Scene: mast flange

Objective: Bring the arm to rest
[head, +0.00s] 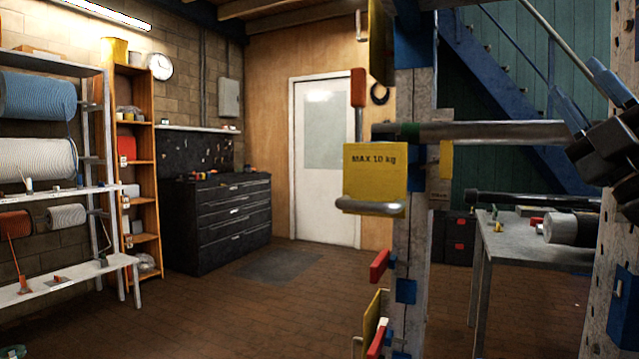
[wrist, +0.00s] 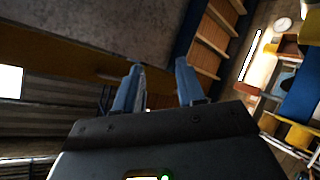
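My gripper (head: 573,76) is at the upper right of the head view, with its blue fingers pointing up and left beside the mast. In the wrist view my gripper (wrist: 159,65) shows two blue fingers standing apart with nothing between them. It is open and empty. The black gripper body is partly cut off by the right edge of the head view. The mast (head: 411,230) is a worn upright post left of the gripper, carrying a yellow plate (head: 375,175) marked MAX 10 kg.
Grey horizontal bars (head: 490,131) run between the mast and the gripper side. A grey table (head: 535,250) with a cylinder (head: 572,229) stands at the right. Red-handled parts (head: 379,265) stick out of the mast. The brick floor (head: 250,315) at left is clear.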

